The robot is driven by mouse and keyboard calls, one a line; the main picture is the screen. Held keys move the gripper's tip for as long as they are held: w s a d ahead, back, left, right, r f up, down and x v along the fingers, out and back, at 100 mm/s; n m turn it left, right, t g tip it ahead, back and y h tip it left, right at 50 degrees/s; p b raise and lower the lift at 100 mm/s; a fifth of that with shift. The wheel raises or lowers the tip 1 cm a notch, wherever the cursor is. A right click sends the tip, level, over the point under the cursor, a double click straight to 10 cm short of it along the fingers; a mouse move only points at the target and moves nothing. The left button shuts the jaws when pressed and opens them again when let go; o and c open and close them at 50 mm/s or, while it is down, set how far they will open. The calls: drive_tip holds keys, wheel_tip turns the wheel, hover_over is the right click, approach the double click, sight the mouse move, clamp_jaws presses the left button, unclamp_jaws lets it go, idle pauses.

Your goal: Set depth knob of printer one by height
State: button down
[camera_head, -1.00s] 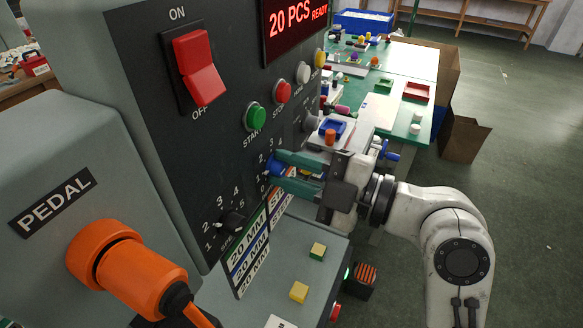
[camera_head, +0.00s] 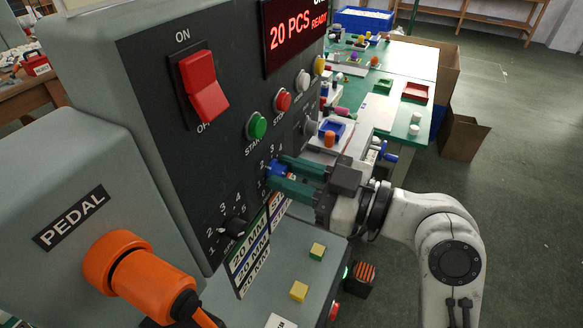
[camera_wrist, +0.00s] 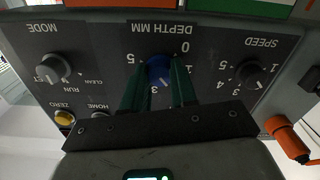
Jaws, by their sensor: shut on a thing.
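The blue depth knob (camera_head: 275,170) sits on the dark front panel of the printer. My gripper (camera_head: 282,176) has its green fingers on either side of the knob and is shut on it. In the wrist view the picture is upside down; the knob (camera_wrist: 158,70) shows between the two fingers (camera_wrist: 158,82) under the label DEPTH MM. Scale figures 0, 3 and 5 show around it; the fingers hide part of the scale. I cannot tell the knob's pointer setting. A striped chart (camera_head: 250,250) with MM lines is on the panel below, partly hidden by my gripper.
The black speed knob (camera_head: 233,228) is left of the depth knob; the grey mode knob (camera_wrist: 55,68) is on its other side. Green start (camera_head: 257,126) and red stop (camera_head: 283,101) buttons are above. The orange pedal plug (camera_head: 118,262) juts out at lower left. Yellow blocks (camera_head: 299,291) lie below.

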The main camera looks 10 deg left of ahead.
drive_tip(key=m+p, duration=0.2)
drive_tip(key=m, duration=0.2)
drive_tip(key=shift+m+p, duration=0.3)
drive_tip(key=shift+p, duration=0.1)
drive_tip(key=m+p, duration=0.2)
drive_tip(key=m, duration=0.1)
drive_tip(key=shift+m+p, duration=0.4)
drive_tip(key=m+p, duration=0.4)
drive_tip(key=shift+r, duration=0.1)
drive_tip(key=m+p, duration=0.3)
drive_tip(key=m, duration=0.1)
drive_tip(key=shift+p, duration=0.35)
drive_tip(key=m+p, duration=0.6)
drive_tip(key=shift+s, duration=0.1)
drive_tip(key=m, duration=0.2)
drive_tip(key=m+p, duration=0.1)
drive_tip(key=shift+f+m, duration=0.2)
drive_tip(key=shift+m, duration=1.5)
